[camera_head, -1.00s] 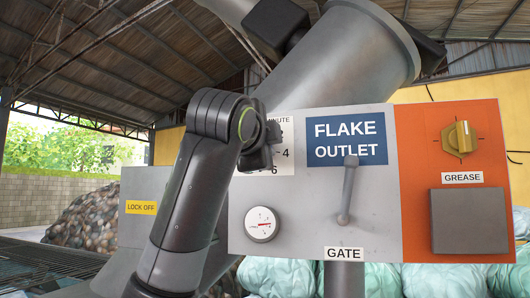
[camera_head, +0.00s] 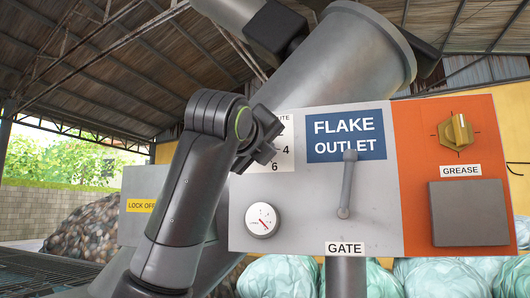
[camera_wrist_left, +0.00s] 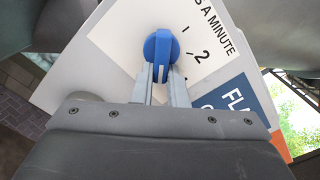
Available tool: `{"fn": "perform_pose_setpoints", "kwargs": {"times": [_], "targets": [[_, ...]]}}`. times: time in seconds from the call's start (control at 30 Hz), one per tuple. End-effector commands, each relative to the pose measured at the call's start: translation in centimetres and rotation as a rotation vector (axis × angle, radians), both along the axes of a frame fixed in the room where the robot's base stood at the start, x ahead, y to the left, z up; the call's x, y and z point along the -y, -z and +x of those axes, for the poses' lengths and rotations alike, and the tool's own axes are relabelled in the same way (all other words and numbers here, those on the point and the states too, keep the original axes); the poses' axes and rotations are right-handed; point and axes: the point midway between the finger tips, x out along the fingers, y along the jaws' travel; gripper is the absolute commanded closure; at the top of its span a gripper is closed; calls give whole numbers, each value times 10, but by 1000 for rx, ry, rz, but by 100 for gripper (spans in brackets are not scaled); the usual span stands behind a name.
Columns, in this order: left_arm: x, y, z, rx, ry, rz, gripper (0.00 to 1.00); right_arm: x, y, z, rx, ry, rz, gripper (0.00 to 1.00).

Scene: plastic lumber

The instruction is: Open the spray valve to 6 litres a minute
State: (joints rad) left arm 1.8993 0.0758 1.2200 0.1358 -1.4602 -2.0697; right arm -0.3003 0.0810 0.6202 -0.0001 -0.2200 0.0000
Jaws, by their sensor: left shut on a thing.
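The spray valve is a blue knob (camera_wrist_left: 160,50) on a white scale card (camera_wrist_left: 115,35) in the left wrist view. The words "S A MINUTE" and a 2 are readable there. My left gripper (camera_wrist_left: 160,92) is shut on the knob, its two fingers on either side. A pale line shows on the knob's near face; which number it points to I cannot tell. In the head view my left gripper (camera_head: 262,140) covers the knob, and 4 and 6 show on the card (camera_head: 284,160). A round gauge (camera_head: 262,220) with a red needle sits below. My right gripper is not in view.
A grey gate lever (camera_head: 347,185) stands under the blue "FLAKE OUTLET" sign (camera_head: 346,137). An orange panel (camera_head: 415,180) at right carries a yellow grease knob (camera_head: 457,132) and a grey box (camera_head: 470,213). A "LOCK OFF" label (camera_head: 141,206) is at left.

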Motion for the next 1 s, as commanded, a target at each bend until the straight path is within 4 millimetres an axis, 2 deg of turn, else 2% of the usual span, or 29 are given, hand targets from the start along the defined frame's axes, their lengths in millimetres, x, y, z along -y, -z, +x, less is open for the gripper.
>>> {"fn": "perform_pose_setpoints", "kwargs": {"times": [0.4,1.0], "targets": [[-3,3,1,65,1,208,100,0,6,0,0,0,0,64],[-4,3,1,80,0,246,100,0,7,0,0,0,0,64]]}}
